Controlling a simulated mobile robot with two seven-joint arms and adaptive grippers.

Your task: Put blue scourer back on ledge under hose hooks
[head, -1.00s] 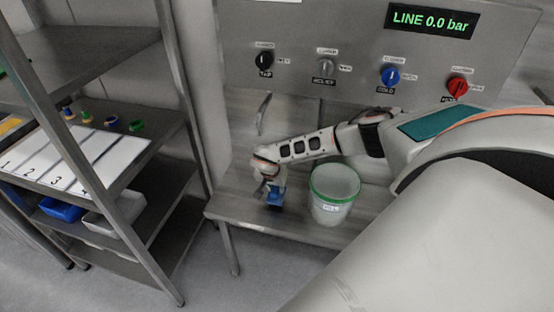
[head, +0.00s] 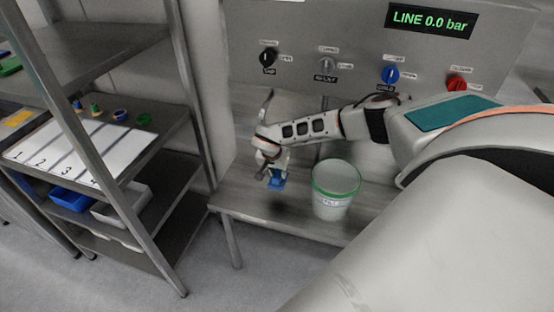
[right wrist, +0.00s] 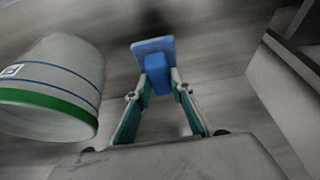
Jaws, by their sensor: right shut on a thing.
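The blue scourer (head: 277,182) is in my right gripper (head: 271,172), above the left part of the metal bench in the head view. In the right wrist view the scourer (right wrist: 155,60) shows as a flat blue pad with a block-shaped grip, and the fingertips of my right gripper (right wrist: 158,84) are closed on that grip. The hose hooks and the ledge under them cannot be made out in these frames. My left gripper is not in view.
A green-rimmed pale bucket (head: 335,190) stands on the bench (head: 262,212) just right of my right gripper; it also shows in the right wrist view (right wrist: 60,85). A panel with knobs (head: 325,66) is behind. A shelf rack (head: 150,240) stands at left.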

